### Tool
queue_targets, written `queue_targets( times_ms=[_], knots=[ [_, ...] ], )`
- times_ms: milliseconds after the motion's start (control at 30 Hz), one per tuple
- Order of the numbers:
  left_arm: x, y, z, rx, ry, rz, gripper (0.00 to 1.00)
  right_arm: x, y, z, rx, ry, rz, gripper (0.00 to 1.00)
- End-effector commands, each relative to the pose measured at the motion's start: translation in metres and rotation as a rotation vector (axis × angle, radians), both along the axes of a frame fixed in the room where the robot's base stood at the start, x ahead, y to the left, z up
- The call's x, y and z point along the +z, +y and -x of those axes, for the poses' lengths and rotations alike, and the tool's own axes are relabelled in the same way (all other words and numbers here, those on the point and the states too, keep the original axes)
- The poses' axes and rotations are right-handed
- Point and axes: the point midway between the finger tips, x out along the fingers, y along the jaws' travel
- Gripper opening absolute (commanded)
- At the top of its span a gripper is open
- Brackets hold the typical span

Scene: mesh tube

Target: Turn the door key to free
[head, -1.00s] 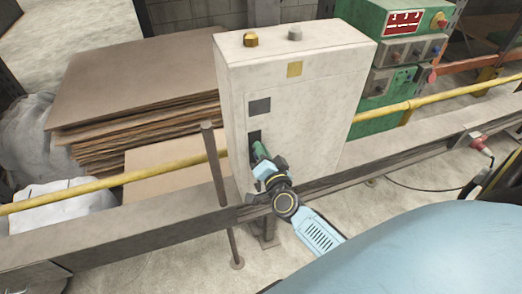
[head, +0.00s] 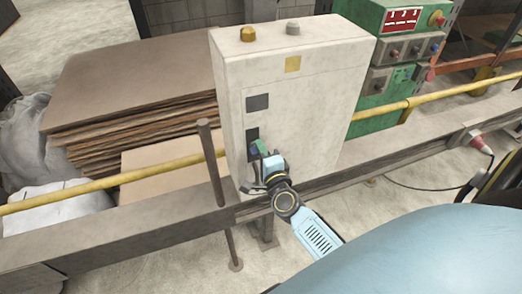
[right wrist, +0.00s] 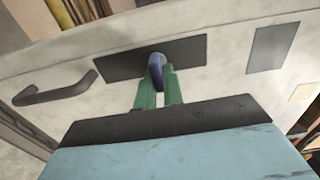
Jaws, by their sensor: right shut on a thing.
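The door key (right wrist: 156,67) shows a rounded blue-purple head in the right wrist view. It stands out from a dark lock plate (right wrist: 118,66) on the front of a pale cabinet (head: 295,115). My right gripper (right wrist: 160,84) has its two green fingers shut on the key head. In the head view the right gripper (head: 259,149) is at the dark lock plate (head: 251,136), and its fingers largely hide the key. The key's shaft is hidden. My left gripper is not in view.
A dark door handle (right wrist: 56,90) lies left of the lock plate in the right wrist view. A rusty upright post (head: 214,175) stands left of the cabinet. A yellow rail (head: 120,177) and a beam (head: 110,228) run across. A green control box (head: 385,75) stands behind.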

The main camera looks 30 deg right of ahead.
Motion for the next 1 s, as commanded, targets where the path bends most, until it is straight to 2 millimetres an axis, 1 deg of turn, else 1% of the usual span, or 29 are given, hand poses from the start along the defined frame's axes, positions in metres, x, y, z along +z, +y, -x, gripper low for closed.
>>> queue_targets(
  times_ms=[200,567,600,733,1000],
  knots=[
    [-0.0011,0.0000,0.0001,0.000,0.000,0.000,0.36,-0.0004,-0.0003,0.0002,-0.001,-0.007,-0.029,0.00],
    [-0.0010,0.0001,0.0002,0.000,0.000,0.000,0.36,-0.0004,-0.0002,0.0001,-0.001,-0.008,-0.032,0.00],
    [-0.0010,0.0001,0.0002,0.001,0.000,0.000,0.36,-0.0004,-0.0002,0.0001,-0.001,-0.008,-0.032,0.13],
    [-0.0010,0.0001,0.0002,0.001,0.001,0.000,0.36,-0.0004,-0.0001,0.0001,-0.001,-0.007,-0.031,0.30],
    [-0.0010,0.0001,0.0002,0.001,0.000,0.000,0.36,-0.0005,0.0000,0.0004,0.000,-0.007,-0.029,0.31]
  ],
)
